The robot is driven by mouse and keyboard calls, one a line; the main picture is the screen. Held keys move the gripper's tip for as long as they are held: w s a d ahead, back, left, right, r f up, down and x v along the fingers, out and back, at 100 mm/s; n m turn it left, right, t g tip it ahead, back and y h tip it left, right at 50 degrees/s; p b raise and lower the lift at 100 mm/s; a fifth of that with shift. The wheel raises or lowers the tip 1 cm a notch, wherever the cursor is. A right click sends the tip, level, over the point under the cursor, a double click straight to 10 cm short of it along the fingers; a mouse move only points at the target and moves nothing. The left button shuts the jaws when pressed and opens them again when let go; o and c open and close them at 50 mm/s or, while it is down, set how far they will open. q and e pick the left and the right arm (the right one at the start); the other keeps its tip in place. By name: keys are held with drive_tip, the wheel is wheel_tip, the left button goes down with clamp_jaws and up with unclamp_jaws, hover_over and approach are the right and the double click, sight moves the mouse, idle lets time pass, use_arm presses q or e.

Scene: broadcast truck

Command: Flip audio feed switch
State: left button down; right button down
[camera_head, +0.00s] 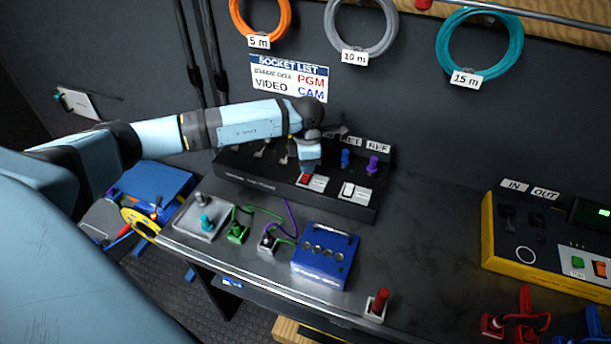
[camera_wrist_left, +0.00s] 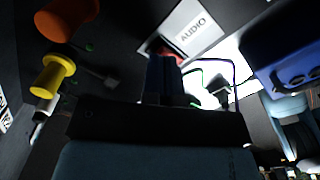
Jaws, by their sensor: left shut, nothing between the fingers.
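The audio feed switch is a small red rocker (camera_head: 305,179) with a white label beside it, on the sloped front of a black panel (camera_head: 240,170). In the left wrist view the label (camera_wrist_left: 196,34) reads AUDIO, and the red switch (camera_wrist_left: 153,45) shows beside it, partly hidden behind my fingers. My left gripper (camera_head: 309,168) points down just above the red switch. Its closed fingers (camera_wrist_left: 163,78) are empty and close to the switch; I cannot tell whether they touch it. My right gripper is not in view.
A second labelled switch (camera_head: 347,189) sits right of the red one. Blue and purple plugs (camera_head: 373,166) rise behind. A blue box (camera_head: 325,255) and a red-handled lever (camera_head: 378,303) stand in front. A yellow-edged unit (camera_head: 540,240) is at right; the bench between is clear.

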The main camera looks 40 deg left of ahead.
use_arm(q)
drive_tip(key=shift+f+b, duration=0.35)
drive_tip(key=shift+f, duration=0.25)
drive_tip(key=shift+r+p, duration=1.95)
drive_tip(key=shift+r, duration=1.6)
